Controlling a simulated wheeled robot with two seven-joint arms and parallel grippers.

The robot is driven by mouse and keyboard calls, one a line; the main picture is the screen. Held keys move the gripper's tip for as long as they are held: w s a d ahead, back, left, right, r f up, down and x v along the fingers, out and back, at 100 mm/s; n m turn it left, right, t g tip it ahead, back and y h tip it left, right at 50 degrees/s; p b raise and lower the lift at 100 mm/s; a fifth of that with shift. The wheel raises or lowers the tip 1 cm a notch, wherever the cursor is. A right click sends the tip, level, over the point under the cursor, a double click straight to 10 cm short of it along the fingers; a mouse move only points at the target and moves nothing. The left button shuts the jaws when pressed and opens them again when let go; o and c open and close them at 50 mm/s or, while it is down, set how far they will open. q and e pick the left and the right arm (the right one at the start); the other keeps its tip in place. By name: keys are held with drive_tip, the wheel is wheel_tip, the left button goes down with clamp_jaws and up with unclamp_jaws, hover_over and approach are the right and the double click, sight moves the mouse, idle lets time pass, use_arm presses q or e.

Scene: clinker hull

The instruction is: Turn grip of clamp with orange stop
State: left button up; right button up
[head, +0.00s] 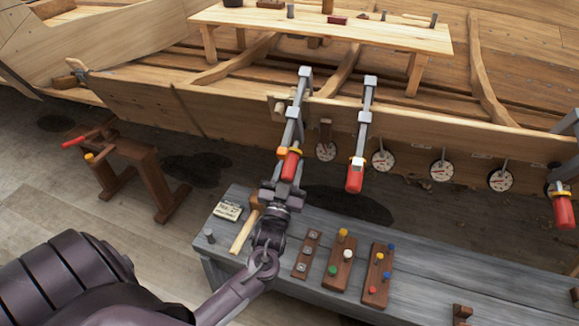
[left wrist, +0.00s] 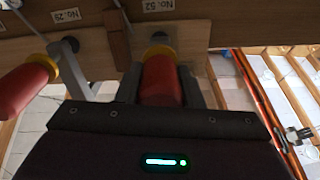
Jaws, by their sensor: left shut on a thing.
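The clamp with the orange stop (head: 283,151) hangs on the hull's plank edge, its grey bar (head: 293,115) slanting down toward me. Its red grip (head: 291,163) points down, with a yellow collar above it. My left gripper (head: 285,186) is at the lower end of this grip, with a finger on each side. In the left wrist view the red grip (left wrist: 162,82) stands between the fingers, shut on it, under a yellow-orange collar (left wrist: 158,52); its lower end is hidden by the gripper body. My right gripper is not in view.
A second clamp with a white stop and red grip (head: 355,178) hangs close to the right. Another red-gripped clamp (head: 563,210) is at the far right. Round dials hang along the hull (head: 230,120). A grey bench (head: 430,275) below holds a mallet (head: 244,230) and pegged wooden blocks.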

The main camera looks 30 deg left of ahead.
sight(286, 181)
use_arm(q)
drive_tip(key=m+p, duration=0.1)
drive_tip(key=m, duration=0.2)
drive_tip(key=shift+m, duration=0.4)
drive_tip(key=shift+m+p, duration=0.9)
drive_tip(key=shift+m, duration=1)
drive_tip(key=shift+f, duration=0.1)
drive_tip(key=o, duration=1)
drive_tip(key=shift+b+v, duration=0.75)
drive_tip(key=shift+v, duration=3.15)
